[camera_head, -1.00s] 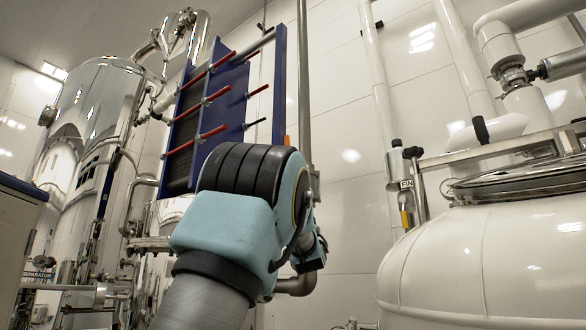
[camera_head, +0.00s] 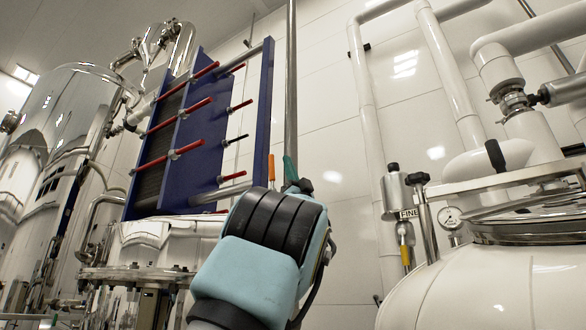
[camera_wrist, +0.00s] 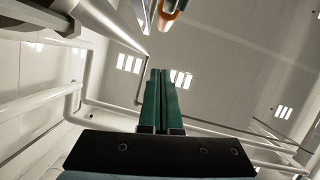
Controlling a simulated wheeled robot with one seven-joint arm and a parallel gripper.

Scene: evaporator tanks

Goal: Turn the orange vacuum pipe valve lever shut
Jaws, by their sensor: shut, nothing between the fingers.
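The orange valve lever (camera_head: 271,170) points upright in front of the white wall, just right of the blue plate frame. In the wrist view its orange end (camera_wrist: 170,12) shows at the top edge, and the rest is out of frame. My gripper (camera_head: 290,160) has green fingers that rise just right of the lever in the head view. In the wrist view the gripper (camera_wrist: 160,72) has its fingers together and empty, below the orange end, with a gap in the picture. The lever's lower end and the valve body are hidden behind my arm.
A vertical steel pipe (camera_head: 291,80) runs up behind my fingers. The blue plate frame (camera_head: 195,120) with red rods stands to the left. A large white tank (camera_head: 490,285) fills the lower right. White pipes (camera_head: 361,90) run along the wall.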

